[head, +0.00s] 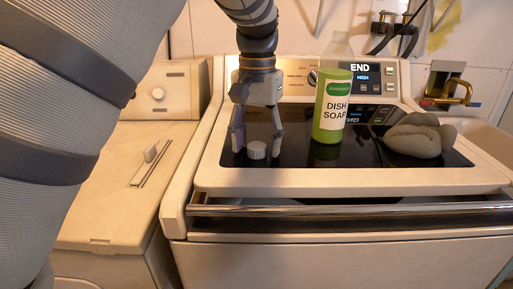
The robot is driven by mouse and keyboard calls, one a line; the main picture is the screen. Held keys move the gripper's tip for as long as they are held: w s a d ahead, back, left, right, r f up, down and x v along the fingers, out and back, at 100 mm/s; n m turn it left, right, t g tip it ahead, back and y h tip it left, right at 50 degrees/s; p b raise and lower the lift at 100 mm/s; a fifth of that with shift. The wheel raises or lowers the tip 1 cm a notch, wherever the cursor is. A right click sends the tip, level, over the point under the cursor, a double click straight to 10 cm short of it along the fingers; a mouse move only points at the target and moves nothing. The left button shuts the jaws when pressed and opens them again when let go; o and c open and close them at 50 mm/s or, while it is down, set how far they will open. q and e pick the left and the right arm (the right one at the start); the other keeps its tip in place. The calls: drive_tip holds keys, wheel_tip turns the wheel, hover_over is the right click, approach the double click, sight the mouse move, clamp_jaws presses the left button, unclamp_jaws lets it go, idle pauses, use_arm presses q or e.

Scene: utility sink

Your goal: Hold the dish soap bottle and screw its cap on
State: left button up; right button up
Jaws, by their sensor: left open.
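The dish soap bottle (331,110) stands upright on the dark top of the washing machine. I cannot tell whether the fingers touch the cap. My right gripper is not in view.
A grey crumpled cloth-like lump (418,137) lies right of the bottle. A control panel (362,78) stands behind. A metal bar (345,208) runs along the washer's front. A brass valve (450,88) is at the right, and another machine (110,185) is at the left.

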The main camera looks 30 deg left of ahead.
sight(258, 144)
use_arm(q)
drive_tip(key=shift+c, duration=0.2)
drive_tip(key=c, duration=0.8)
drive_tip(key=shift+o, duration=0.2)
drive_tip(key=shift+r, duration=0.1)
drive_tip(key=shift+r, duration=0.3)
wheel_tip(258, 144, up, 2)
drive_tip(key=shift+w+r, duration=0.1)
drive_tip(key=shift+r, duration=0.15)
drive_tip(key=w+d+r+b, duration=0.1)
drive_tip(key=d+r, duration=0.8)
drive_tip(key=d, duration=0.5)
drive_tip(key=shift+w+r+b, duration=0.35)
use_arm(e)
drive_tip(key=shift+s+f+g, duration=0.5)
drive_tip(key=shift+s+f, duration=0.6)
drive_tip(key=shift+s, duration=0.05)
